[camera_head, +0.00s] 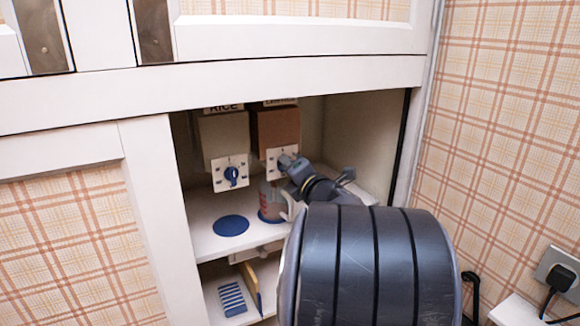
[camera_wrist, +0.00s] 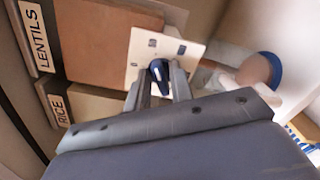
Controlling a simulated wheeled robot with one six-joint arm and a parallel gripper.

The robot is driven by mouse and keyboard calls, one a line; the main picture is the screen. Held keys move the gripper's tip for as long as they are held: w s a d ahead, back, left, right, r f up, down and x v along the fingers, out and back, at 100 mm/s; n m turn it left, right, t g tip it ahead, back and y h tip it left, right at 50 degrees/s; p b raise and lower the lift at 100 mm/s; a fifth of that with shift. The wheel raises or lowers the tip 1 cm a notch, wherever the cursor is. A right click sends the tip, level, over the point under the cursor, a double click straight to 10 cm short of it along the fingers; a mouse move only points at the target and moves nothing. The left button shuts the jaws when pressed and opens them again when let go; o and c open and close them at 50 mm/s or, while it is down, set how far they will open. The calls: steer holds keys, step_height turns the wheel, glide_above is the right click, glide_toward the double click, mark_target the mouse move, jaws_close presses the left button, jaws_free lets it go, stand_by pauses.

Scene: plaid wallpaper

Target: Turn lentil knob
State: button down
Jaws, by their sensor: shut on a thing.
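The lentils dispenser (camera_head: 276,128) is a brown box at the right inside the open cabinet, with a white dial plate (camera_head: 272,163) low on its front. In the wrist view its label reads LENTILS (camera_wrist: 34,36), and its dark blue knob (camera_wrist: 159,70) sits on the white plate. My gripper (camera_wrist: 160,82) is shut on this knob, one finger on each side. In the head view my gripper (camera_head: 290,164) reaches the plate from the right and hides the knob. The knob's exact angle is hard to tell.
The rice dispenser (camera_head: 224,138) with its own blue knob (camera_head: 232,176) hangs just left. A jar (camera_head: 269,197) stands below the lentils dispenser, and a blue disc (camera_head: 231,225) lies on the shelf. The cabinet's side wall (camera_head: 365,140) is close on the right.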

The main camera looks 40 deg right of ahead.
steer(key=shift+m, duration=0.4)
steer(key=c, duration=1.5)
jaws_free()
steer(key=shift+s, duration=0.1)
steer(key=b+v, duration=0.1)
steer(key=v, duration=0.9)
steer(key=shift+s, duration=0.35)
steer(key=shift+w, duration=0.1)
steer(key=p+x, duration=0.1)
steer(key=x, duration=0.9)
steer(key=shift+w, duration=0.35)
